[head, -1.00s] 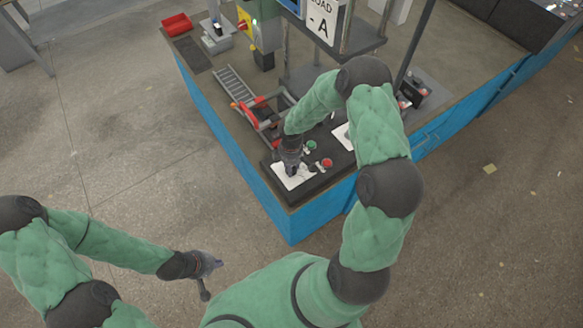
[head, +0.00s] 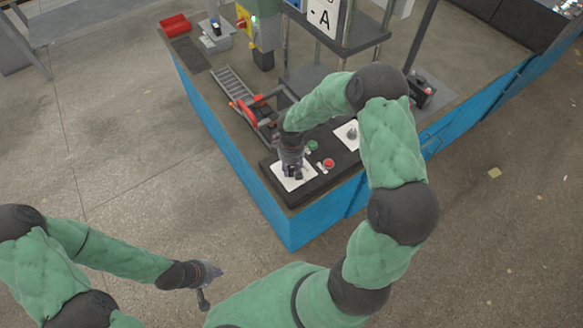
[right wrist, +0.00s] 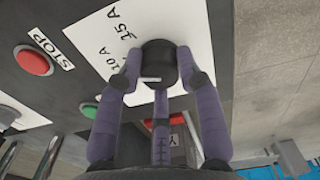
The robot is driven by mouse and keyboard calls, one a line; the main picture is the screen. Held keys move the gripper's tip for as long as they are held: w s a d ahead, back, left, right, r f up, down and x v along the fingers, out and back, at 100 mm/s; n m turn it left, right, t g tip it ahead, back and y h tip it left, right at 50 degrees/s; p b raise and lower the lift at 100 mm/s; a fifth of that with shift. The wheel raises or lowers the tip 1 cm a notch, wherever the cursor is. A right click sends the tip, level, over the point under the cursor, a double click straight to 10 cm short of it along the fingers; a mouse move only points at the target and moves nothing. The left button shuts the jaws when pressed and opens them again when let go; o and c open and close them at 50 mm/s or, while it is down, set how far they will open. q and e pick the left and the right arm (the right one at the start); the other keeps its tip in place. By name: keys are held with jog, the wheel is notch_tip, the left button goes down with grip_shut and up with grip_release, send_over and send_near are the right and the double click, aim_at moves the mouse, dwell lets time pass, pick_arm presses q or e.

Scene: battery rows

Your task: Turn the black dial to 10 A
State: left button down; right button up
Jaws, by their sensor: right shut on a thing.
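The black dial (right wrist: 158,60) sits on a white plate (right wrist: 98,32) with "10 A" and "15 A" printed on it. In the right wrist view my right gripper (right wrist: 160,80) is shut on the dial, with fingers on both sides of it. In the head view the right gripper (head: 292,172) is over the white plate (head: 283,181) at the panel's near corner and hides the dial. My left gripper (head: 207,281) hangs at lower left, away from the bench; its fingers are unclear.
A red STOP button (right wrist: 34,60) and a green button (right wrist: 89,109) are beside the plate. A second white plate with a grey knob (head: 352,134) is further right on the panel. A ladder-like rack (head: 236,88) and a red tray (head: 175,24) lie behind.

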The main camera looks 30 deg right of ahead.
aim_at(290, 167)
jog(key=shift+w+a, duration=0.1)
jog(key=shift+w, duration=0.05)
jog(key=o, duration=1.1)
jog(key=shift+w, duration=0.1)
jog(key=shift+o, duration=0.2)
jog(key=shift+r, duration=0.15)
notch_tip(290, 167, up, 12)
